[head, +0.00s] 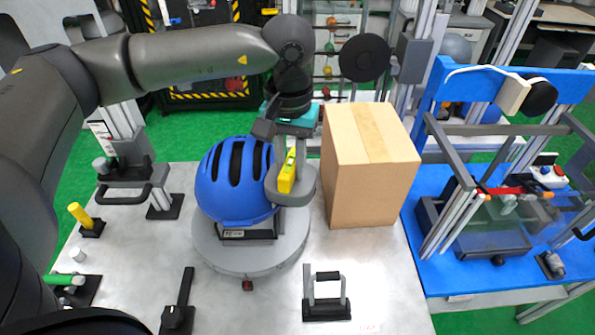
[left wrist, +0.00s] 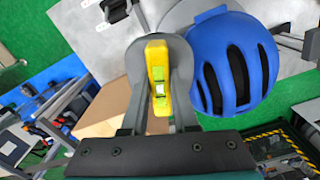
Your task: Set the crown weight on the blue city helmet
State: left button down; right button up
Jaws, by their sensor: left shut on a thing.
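The blue city helmet (head: 222,185) sits on a stand on the round grey turntable, black vents up. It also shows on the right of the left wrist view (left wrist: 232,62). Height above the helmet is hard to tell. My right gripper is not seen.
A cardboard box (head: 373,165) stands close to the right of the weight. The turntable (head: 250,258) rests on a grey table. A black handled fixture (head: 327,296) is at the front, a yellow-topped post (head: 80,217) at the left. A blue bench (head: 465,270) with a frame stands right.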

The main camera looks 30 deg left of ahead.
pick_arm(q)
jog(key=w+a+r+n+p, duration=0.1)
jog(key=a+r+n+p, duration=0.1)
jog(key=a+r+p, duration=0.4)
jog(key=w+a+r+n+p, duration=0.2)
jog(key=a+r+p, duration=0.1)
jog(key=a+p, duration=0.45)
jog(key=shift+s+a+f+b, duration=0.1)
jog(key=shift+a+f+b, duration=0.1)
jog(key=shift+f+b, duration=1.25)
jog(key=shift+a+f+b, duration=0.15)
jog(key=shift+f+b, duration=1.05)
jog(key=shift+f, duration=0.35)
jog(key=shift+f+b, duration=0.55)
jog(key=shift+f, duration=0.1)
jog(key=c, duration=0.6)
grip_release()
jog(key=shift+s, duration=0.1)
jog(key=shift+s+f, duration=0.1)
jog(key=shift+f, duration=0.1)
jog(key=shift+d, duration=0.1)
jog(key=shift+r, duration=0.15)
